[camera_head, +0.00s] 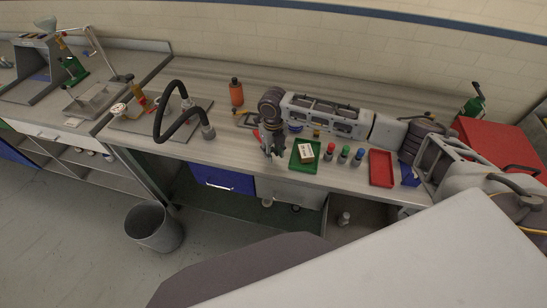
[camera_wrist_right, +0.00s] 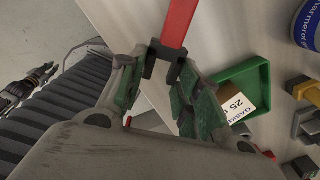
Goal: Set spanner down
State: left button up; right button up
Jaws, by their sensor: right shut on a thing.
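The red spanner (camera_wrist_right: 178,22) shows in the right wrist view as a flat red bar. My right gripper (camera_wrist_right: 168,62) is shut on it, and the bar runs up out of the top of that view. In the head view my right gripper (camera_head: 273,152) points down at the front part of the bench, left of the green tray (camera_head: 294,164). Only a small bit of red shows beside it there, so most of the spanner is hidden or too small to tell. I cannot tell whether it touches the bench. My left gripper is not clearly in view.
The green tray holds a gasket box (camera_head: 306,152). Right of it stand several small bottles (camera_head: 344,155) and a red tray (camera_head: 381,168). An orange bottle (camera_head: 236,94) stands behind. A black curved pipe (camera_head: 166,105) rises at left. Bench top (camera_head: 228,150) left of my gripper is clear.

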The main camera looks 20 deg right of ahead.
aim_at(273, 163)
jog(key=shift+f, duration=0.1)
jog(key=shift+f+p, duration=0.3)
jog(key=shift+f, duration=1.45)
jog(key=shift+f, duration=0.1)
jog(key=o, duration=1.2)
jog(key=shift+c, duration=0.2)
notch_tip(273, 163, up, 12)
jog(key=b, duration=0.2)
